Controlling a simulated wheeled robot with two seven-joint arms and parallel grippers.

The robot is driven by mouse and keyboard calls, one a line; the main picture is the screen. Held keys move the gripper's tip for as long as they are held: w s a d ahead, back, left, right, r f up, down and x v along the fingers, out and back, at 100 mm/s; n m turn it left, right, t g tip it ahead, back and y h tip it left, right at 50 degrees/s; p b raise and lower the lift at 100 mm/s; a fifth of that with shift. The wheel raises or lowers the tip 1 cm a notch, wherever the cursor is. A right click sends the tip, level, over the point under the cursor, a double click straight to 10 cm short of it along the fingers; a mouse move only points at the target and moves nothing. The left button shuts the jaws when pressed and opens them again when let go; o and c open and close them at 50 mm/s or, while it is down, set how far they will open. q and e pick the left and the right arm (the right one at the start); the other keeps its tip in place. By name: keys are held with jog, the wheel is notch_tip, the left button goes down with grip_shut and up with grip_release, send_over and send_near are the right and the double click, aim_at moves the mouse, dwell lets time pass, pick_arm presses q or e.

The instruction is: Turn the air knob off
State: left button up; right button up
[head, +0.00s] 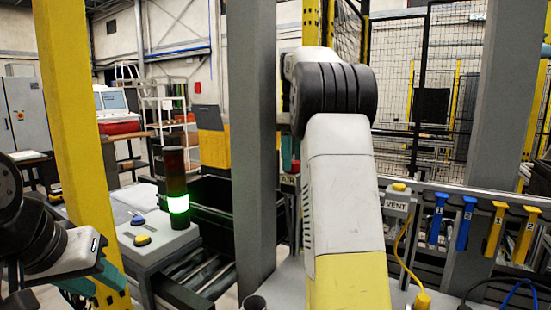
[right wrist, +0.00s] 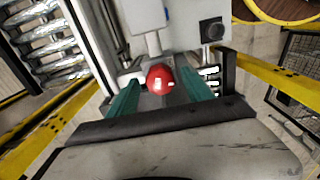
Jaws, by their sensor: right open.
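The round red air knob (right wrist: 160,79) shows in the right wrist view, on the end of a pale fitting. My right gripper (right wrist: 159,84) is open, with one teal finger on each side of the knob. Gaps show between the knob and both fingers. In the head view my right arm covers most of that place; part of the AIR label (head: 288,180) shows just left of the arm. My left gripper (head: 95,277) is at the lower left of the head view, far from the knob, with its teal fingers apart and nothing seen between them.
A grey post (head: 250,140) stands just left of my right arm. A VENT box (head: 397,204) and blue and yellow handles (head: 466,224) are to the right. A signal lamp (head: 177,185) glows green on a button box (head: 150,243). A yellow post (head: 75,110) stands near my left arm.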

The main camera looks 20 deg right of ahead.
grip_shut()
jog(key=shift+m, duration=2.9)
grip_release()
jog(key=shift+r, duration=0.1)
